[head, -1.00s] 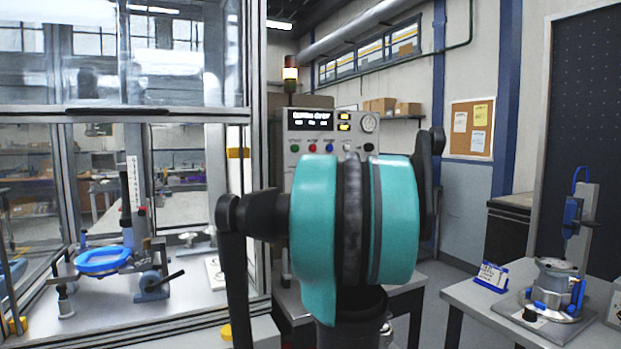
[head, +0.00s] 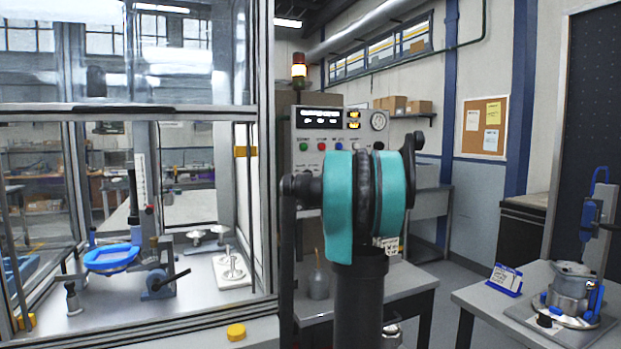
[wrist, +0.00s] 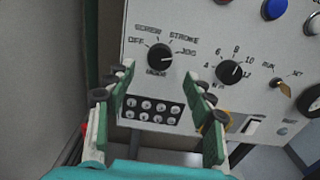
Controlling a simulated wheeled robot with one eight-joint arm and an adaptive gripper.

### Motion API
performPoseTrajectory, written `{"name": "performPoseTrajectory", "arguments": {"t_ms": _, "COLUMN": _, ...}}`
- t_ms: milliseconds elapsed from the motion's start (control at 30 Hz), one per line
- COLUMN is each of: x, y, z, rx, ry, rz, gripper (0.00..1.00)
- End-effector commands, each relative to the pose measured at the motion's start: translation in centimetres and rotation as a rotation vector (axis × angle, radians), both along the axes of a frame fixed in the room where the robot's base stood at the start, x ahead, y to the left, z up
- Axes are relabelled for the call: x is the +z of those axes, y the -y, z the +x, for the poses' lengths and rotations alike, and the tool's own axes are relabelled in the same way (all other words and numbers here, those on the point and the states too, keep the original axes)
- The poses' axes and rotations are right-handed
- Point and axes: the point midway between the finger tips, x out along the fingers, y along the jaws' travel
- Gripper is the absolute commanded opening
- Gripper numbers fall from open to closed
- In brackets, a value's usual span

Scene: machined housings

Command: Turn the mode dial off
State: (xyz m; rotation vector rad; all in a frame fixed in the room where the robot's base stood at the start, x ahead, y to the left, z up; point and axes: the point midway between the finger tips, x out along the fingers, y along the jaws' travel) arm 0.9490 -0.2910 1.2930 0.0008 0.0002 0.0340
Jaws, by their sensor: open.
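The mode dial (wrist: 160,57) is a round black knob on the pale control panel (wrist: 195,20) in the wrist view. OFF is printed at its left, SCREW and STROKE above, JOG at its right. Its pointer seems to face right, toward JOG, but is small. My gripper (wrist: 170,95) is open and empty, its green-padded fingers on either side below the dial, apart from it. In the head view the control panel (head: 335,128) stands behind my arm, which hides the dial and my gripper.
A second black dial (wrist: 228,71) with numbers sits right of the mode dial. A black block of round sockets (wrist: 152,108) lies below it. A blue button (wrist: 273,8) is higher up. A glazed enclosure fills the left of the head view; a bench with a clamp fixture (head: 572,290) stands right.

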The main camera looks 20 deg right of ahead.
Motion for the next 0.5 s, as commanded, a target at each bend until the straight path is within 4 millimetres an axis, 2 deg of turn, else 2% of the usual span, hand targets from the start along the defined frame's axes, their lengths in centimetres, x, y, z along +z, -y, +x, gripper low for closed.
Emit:
{"name": "performPoseTrajectory", "arguments": {"t_ms": 33, "x": 0.0, "y": -0.1, "z": 1.0, "rx": 0.002, "ry": 0.0, "rz": 0.0, "gripper": 0.54}}
{"name": "performPoseTrajectory", "arguments": {"t_ms": 200, "x": 0.0, "y": -0.2, "z": 3.6, "rx": 0.001, "ry": 0.0, "rz": 0.0, "gripper": 0.54}}
{"name": "performPoseTrajectory", "arguments": {"t_ms": 500, "x": 0.0, "y": -0.2, "z": 5.4, "rx": 0.0, "ry": 0.0, "rz": -0.001, "gripper": 0.54}}
